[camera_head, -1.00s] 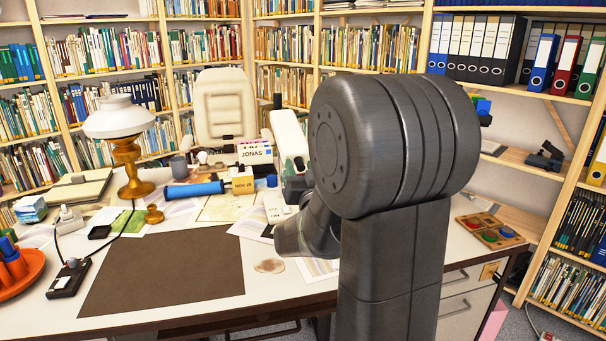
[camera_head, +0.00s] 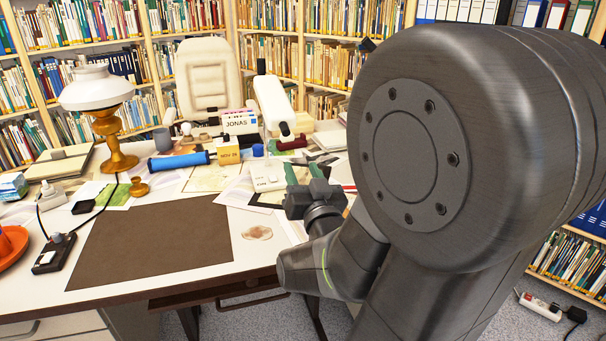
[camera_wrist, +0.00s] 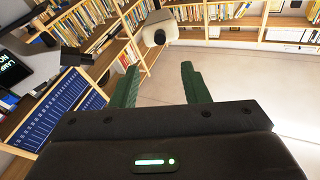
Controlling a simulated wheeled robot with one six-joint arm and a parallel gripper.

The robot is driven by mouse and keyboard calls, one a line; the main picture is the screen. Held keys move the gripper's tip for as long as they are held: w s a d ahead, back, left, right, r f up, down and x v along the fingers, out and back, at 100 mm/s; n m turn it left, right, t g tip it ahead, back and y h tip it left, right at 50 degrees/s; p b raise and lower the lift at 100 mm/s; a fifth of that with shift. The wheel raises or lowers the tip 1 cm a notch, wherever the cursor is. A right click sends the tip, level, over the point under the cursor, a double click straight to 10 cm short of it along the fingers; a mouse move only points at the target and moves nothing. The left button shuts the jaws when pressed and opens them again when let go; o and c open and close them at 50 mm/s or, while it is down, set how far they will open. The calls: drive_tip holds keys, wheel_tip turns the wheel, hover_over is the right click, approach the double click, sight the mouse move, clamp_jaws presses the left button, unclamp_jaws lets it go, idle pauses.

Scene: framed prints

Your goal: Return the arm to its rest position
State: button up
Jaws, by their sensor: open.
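My gripper (camera_head: 304,174) is above the right part of the desk in the head view, partly hidden by its own wrist. In the wrist view, its two green fingers (camera_wrist: 160,86) stand apart with nothing between them. My dark grey arm is bent and covers much of the right side of the head view, very close to the camera. The desk (camera_head: 215,281) lies in front of and beneath the arm. I cannot tell whether the fingers touch anything in the head view.
A brown desk mat (camera_head: 150,245), a brass lamp (camera_head: 112,130), a blue cylinder (camera_head: 180,160) and a white device (camera_head: 267,177) are on the desk. A beige chair (camera_head: 207,75) stands behind it. Full bookshelves (camera_head: 190,15) line the walls. A power strip (camera_head: 540,306) lies on the floor at right.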

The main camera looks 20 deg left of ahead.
sight(287, 135)
drive_tip(key=shift+w, duration=0.1)
drive_tip(key=p+x, duration=0.1)
drive_tip(key=x, duration=1.3)
drive_tip(key=shift+p, duration=0.35)
drive_tip(key=shift+s+d+r+p, duration=0.15)
drive_tip(key=shift+r+p, duration=0.25)
drive_tip(key=shift+p, duration=0.4)
drive_tip(key=shift+f+b, duration=0.25)
drive_tip(key=shift+b, duration=0.05)
